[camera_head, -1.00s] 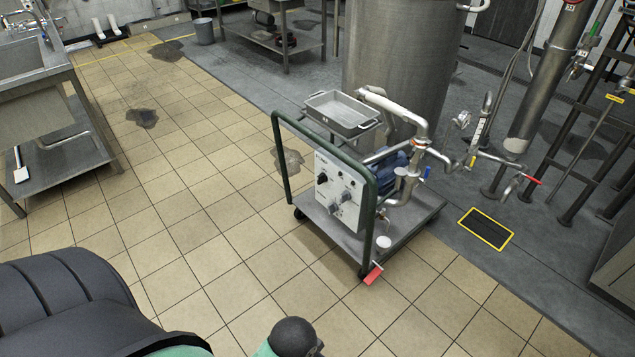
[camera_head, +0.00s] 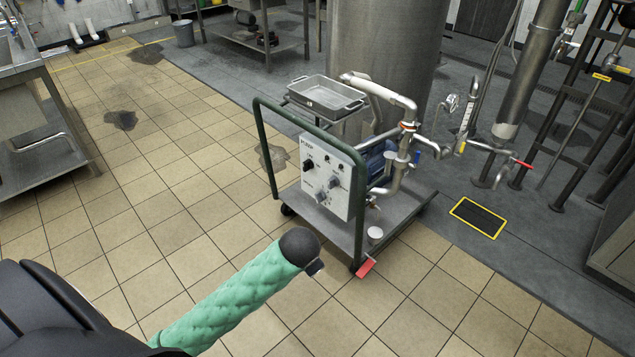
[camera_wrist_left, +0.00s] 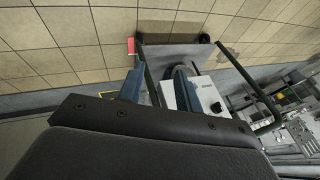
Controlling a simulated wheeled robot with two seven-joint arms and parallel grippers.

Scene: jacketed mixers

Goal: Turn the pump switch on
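The pump cart's white control panel (camera_head: 325,178), with small lettering at its top, faces me inside a dark green frame (camera_head: 270,150). My right gripper is not in view.
The cart bed (camera_head: 400,215) holds a blue motor (camera_head: 377,160) and steel pipes; a metal tray (camera_head: 327,97) sits above. A red pedal (camera_head: 366,266) sticks out at the front corner. A large steel tank (camera_head: 385,50) stands behind.

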